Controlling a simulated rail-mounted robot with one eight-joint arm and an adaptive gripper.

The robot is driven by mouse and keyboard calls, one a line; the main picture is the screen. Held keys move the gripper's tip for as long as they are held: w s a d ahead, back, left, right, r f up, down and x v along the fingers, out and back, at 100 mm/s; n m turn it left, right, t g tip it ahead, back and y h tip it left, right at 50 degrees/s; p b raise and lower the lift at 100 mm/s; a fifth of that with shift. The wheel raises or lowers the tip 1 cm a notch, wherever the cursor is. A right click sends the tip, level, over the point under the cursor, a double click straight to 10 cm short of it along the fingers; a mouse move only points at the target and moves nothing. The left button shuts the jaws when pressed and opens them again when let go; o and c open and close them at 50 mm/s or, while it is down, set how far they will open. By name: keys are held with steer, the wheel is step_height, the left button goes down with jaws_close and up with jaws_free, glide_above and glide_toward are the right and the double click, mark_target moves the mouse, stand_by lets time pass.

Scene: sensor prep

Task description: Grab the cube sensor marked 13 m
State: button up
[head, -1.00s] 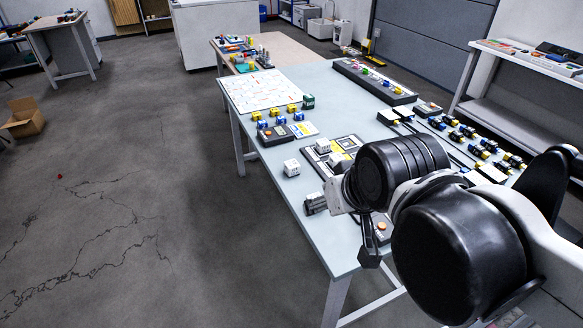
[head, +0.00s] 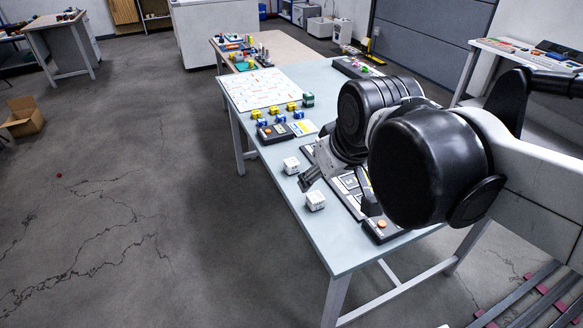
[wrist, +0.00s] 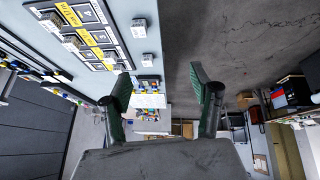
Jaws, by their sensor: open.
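Two white cube sensors stand on the pale table (head: 335,252), one near the front left edge (head: 315,200) and one farther back (head: 291,165). They also show in the wrist view, the upper one (wrist: 139,28) and the lower one (wrist: 146,59). More such cubes (wrist: 73,42) sit on a dark board with yellow labels (wrist: 97,37). The markings are too small to read, so I cannot tell which is 13 m. My gripper (head: 340,189) is open and empty beside the front cube; its fingers spread wide in the wrist view (wrist: 160,75).
A dark control box (head: 275,133), yellow and blue blocks (head: 291,107) and a patterned white sheet (head: 258,88) lie farther back. My arm hides much of the table's right side. Open floor (head: 150,200) lies left of the table.

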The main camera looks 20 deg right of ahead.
steer(key=w+d+r+n+g, duration=0.15)
steer(key=w+n, duration=0.35)
steer(key=w, duration=0.6)
steer(key=n+g+b, duration=0.3)
steer(key=n+g, duration=0.2)
steer(key=n, duration=0.8)
glide_above(293, 161)
steer(key=f, duration=2.2)
steer(key=shift+w+f, duration=0.3)
steer(key=shift+f, duration=0.05)
steer(key=shift+s+f+b, duration=0.15)
steer(key=shift+f+b, duration=0.15)
steer(key=shift+f, duration=1.15)
steer(key=shift+s+f+b, duration=0.1)
steer(key=shift+f+b, duration=0.15)
steer(key=shift+f, duration=1.2)
steer(key=c, duration=1.3)
steer(key=shift+o, duration=0.2)
steer(key=shift+r, duration=0.1)
